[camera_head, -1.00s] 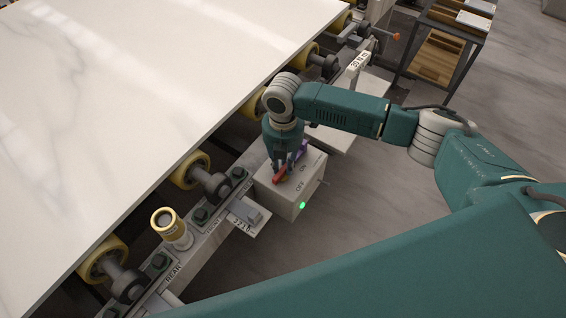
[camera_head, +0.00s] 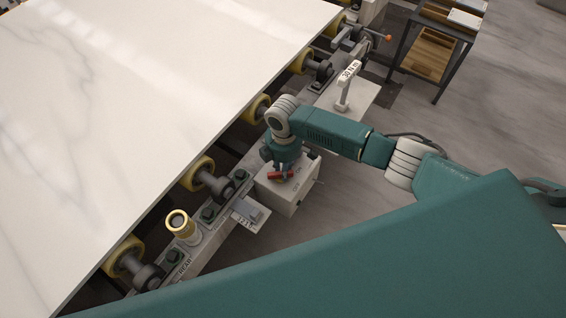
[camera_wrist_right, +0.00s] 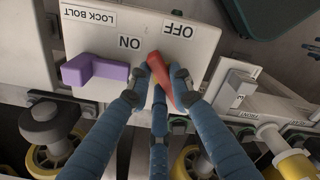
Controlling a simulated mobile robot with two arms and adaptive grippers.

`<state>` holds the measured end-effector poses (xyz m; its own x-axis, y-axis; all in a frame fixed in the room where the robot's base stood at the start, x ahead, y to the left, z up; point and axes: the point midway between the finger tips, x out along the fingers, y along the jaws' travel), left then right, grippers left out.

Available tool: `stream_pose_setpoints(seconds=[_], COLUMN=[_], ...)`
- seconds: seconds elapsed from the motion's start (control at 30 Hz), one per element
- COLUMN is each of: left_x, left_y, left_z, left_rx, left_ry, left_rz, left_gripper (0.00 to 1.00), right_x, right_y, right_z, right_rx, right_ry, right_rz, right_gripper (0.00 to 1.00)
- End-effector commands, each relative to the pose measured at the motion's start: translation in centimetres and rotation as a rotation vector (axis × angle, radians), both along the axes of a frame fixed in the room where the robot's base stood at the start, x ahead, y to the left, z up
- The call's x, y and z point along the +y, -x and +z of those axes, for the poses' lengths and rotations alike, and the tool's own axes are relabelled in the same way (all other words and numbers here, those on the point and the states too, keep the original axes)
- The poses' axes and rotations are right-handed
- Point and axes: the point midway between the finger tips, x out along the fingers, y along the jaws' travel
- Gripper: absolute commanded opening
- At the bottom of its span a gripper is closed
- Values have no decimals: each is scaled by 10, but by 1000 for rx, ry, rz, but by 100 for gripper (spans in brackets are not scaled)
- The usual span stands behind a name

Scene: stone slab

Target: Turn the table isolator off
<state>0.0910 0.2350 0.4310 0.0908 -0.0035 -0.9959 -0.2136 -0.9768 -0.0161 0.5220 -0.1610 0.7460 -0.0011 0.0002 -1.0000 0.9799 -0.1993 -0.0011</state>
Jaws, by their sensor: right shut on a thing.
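The table isolator is a pale box (camera_head: 290,200) with a red handle (camera_head: 274,175) on top, beside the slab table's roller rail. In the right wrist view its panel (camera_wrist_right: 95,40) reads ON, OFF and LOCK BOLT, upside down. My right gripper (camera_head: 284,172) points down over the box. The right wrist view shows its blue fingers (camera_wrist_right: 163,88) shut around the red handle (camera_wrist_right: 161,66), whose far tip lies between ON and OFF. A purple L-shaped piece (camera_wrist_right: 95,70) sits beneath LOCK BOLT. My left gripper is not in view.
A large white slab (camera_head: 150,100) lies on yellow rollers. A brass-topped post (camera_head: 180,224) and a bracket with a grey block (camera_head: 251,209) stand left of the box. A post labelled 30 N m (camera_head: 345,85) stands beyond. Open floor is at right.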

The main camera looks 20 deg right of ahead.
Motion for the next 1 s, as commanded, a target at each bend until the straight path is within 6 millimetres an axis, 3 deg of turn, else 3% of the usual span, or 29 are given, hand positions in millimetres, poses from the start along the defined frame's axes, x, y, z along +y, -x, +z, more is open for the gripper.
stream_pose_setpoints(seconds=[0.03, 0.4, 1.0], left_x=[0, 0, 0], left_y=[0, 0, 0], left_z=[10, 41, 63], left_rx=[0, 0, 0], left_ry=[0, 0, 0], left_rz=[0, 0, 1], left_gripper=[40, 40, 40], right_x=[1, 0, 1], right_y=[2, 6, 8], right_z=[5, 4, 1], right_rx=[3, 3, 0], right_ry=[-1, 0, 1], right_rz=[-46, -390, -703], right_gripper=[0, 0, 0])
